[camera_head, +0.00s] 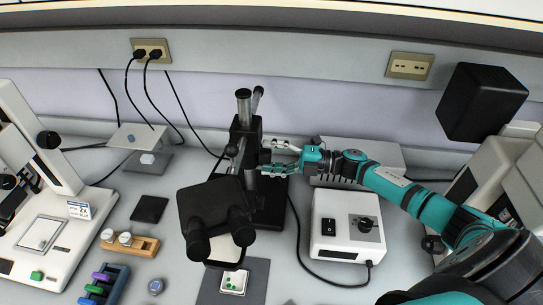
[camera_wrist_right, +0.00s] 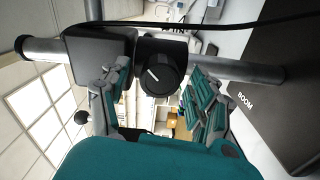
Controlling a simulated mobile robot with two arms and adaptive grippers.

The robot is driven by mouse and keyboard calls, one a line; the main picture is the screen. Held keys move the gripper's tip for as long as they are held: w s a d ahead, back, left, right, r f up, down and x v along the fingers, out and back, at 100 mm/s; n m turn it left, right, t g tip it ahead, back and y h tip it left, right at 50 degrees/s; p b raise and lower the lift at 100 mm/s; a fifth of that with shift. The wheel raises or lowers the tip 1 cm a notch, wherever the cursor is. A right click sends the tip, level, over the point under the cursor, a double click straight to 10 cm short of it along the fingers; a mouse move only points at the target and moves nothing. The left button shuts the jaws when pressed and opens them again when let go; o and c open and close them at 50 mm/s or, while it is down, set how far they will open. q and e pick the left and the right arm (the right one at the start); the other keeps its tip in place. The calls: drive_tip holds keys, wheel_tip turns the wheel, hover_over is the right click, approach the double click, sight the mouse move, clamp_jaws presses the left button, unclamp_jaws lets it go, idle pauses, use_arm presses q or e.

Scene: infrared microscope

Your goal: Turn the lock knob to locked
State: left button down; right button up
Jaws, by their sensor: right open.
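The lock knob (camera_wrist_right: 160,75) is a round black knob with a white pointer line. In the right wrist view it sits on a black block of the boom stand, with lettering partly visible beside it. My right gripper (camera_head: 270,158) reaches the stand's upright (camera_head: 246,135) from the right. Its teal and grey fingers are open, one on each side of the knob in the wrist view (camera_wrist_right: 158,88). I cannot tell whether they touch it. In the head view I cannot make out the knob. My left gripper is not in view.
The black microscope head (camera_head: 215,208) hangs left of the upright. A white control box (camera_head: 347,245) with a switch and dial stands at right, below my right arm. A rod (camera_wrist_right: 245,71) and a black cable (camera_wrist_right: 200,24) run close to my fingers.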

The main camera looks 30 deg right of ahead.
drive_tip(key=v, duration=0.7)
drive_tip(key=shift+s+d, duration=0.15)
drive_tip(key=shift+d, duration=0.05)
idle(0.3)
